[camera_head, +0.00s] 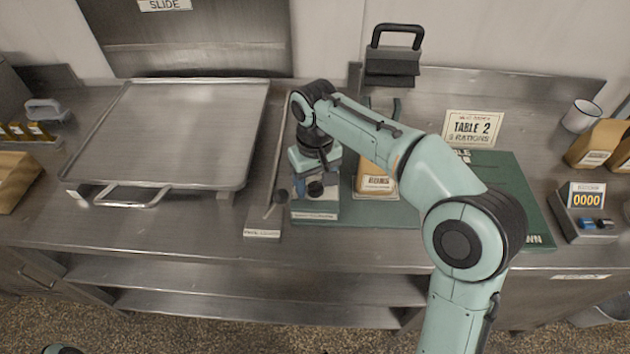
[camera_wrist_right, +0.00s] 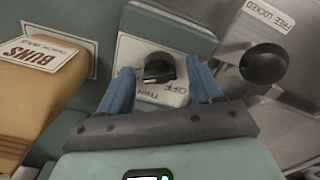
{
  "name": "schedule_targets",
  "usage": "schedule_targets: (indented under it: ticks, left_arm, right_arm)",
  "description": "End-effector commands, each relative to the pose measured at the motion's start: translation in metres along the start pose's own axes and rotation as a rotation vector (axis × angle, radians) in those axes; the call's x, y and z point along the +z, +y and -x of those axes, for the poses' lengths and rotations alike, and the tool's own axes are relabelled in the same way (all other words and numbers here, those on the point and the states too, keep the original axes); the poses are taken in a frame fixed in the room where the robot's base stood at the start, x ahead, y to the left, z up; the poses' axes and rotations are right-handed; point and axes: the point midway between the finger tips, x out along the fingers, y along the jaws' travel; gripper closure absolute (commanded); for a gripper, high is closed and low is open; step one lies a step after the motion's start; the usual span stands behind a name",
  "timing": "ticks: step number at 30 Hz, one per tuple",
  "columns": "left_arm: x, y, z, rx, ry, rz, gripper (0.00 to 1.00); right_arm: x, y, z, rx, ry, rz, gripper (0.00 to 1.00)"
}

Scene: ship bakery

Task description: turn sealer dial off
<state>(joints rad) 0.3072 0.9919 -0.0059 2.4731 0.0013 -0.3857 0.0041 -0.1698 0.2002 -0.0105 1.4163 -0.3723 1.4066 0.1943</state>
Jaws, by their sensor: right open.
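The sealer dial is a small black knob (camera_wrist_right: 159,68) on a pale plate (camera_wrist_right: 165,96) with "OFF" printed on it, upside down in the right wrist view. In the head view the dial (camera_head: 316,189) shows at the sealer's front, just under my right gripper (camera_head: 313,184). My right gripper (camera_wrist_right: 161,76) is open. Its blue fingers stand on either side of the dial, with a gap on both sides. Which mark the dial points to cannot be told. The sealer's pale front plate (camera_head: 314,212) shows in the head view; my arm hides much of its body.
A black-knobbed lever (camera_head: 281,197) stands left of the sealer; its knob (camera_wrist_right: 264,64) is near my right finger. A buns bag (camera_head: 375,183) stands close on the other side. A large metal tray (camera_head: 180,90) lies left. A green board (camera_head: 520,190) lies right.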

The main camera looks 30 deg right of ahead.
Motion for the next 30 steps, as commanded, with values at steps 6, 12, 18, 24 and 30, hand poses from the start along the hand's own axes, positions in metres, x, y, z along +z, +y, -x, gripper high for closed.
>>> schedule_targets:
  ticks: [6, 12, 18, 24, 30]
  left_arm:
    - [0.0, 0.0, 0.0, 0.0, 0.0, 0.0, 0.57]
    - [0.0, 0.0, 0.0, 0.0, 0.0, 0.0, 0.57]
    - [0.0, 0.001, 0.001, 0.0, 0.001, 0.0, 0.57]
    - [-0.001, 0.003, 0.007, 0.001, 0.003, -0.001, 0.57]
    - [-0.002, 0.007, 0.019, 0.002, 0.007, -0.002, 0.57]
  right_arm:
    - [0.0, 0.0, 0.0, 0.0, -0.001, 0.0, 0.42]
    - [0.0, 0.0, 0.0, 0.0, -0.001, 0.0, 0.91]
    - [0.0, 0.0, 0.001, 0.001, -0.001, 0.012, 0.91]
    - [0.0, 0.0, 0.001, 0.001, -0.003, 0.078, 0.91]
    - [0.0, 0.0, 0.002, 0.001, -0.004, 0.217, 0.91]
